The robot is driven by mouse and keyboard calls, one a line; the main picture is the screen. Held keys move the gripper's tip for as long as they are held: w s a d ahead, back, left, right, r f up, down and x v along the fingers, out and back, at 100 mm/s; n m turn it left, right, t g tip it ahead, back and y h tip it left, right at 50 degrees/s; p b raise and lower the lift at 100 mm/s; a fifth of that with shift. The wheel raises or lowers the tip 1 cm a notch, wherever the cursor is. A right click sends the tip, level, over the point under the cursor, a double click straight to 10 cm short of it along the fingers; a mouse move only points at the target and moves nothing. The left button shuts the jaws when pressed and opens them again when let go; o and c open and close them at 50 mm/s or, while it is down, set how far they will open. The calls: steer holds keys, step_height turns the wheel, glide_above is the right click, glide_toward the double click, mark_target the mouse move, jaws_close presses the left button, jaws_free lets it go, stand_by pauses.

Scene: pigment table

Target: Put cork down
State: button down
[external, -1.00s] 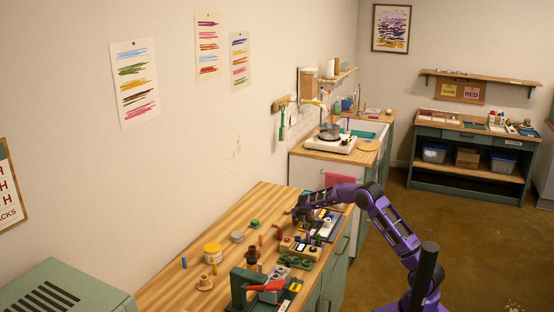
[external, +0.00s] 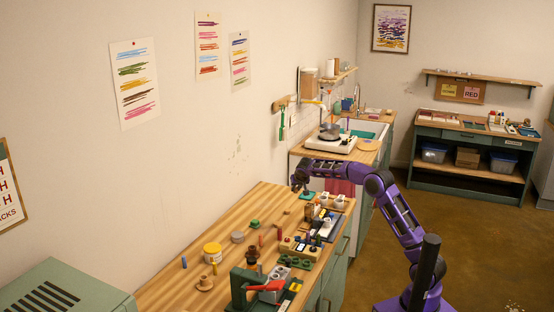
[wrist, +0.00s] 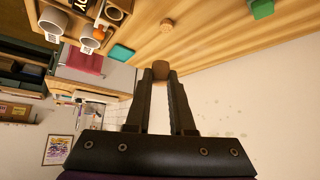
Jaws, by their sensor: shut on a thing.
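My gripper (external: 297,187) is over the far end of the wooden table, near the wall side. In the wrist view the fingers of my gripper (wrist: 160,76) are shut on a brown cork (wrist: 160,67) at their tips. The fingers hide part of it. I cannot tell whether the cork touches the table. In the external view the cork is too small to make out.
A teal square (external: 307,196) lies beside my gripper; it also shows in the wrist view (wrist: 121,53). Cups (wrist: 88,39) stand towards the table's right side. A round wooden piece (wrist: 194,24) and a green piece (wrist: 262,8) sit on otherwise bare wood.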

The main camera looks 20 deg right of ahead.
steer(key=a+f+n+y+p, duration=0.25)
steer(key=a+n, duration=0.25)
steer(key=a, duration=1)
steer(key=n+g+y+p, duration=0.2)
steer(key=n+y+p, duration=0.1)
steer(key=n+y, duration=0.15)
glide_above(234, 233)
steer(key=s+d, duration=0.2)
step_height(234, 233, down, 3)
steer(key=shift+n, duration=0.25)
step_height(234, 233, down, 9)
steer(key=shift+f+b, duration=0.15)
steer(key=shift+b, duration=0.2)
steer(key=c, duration=0.8)
jaws_free()
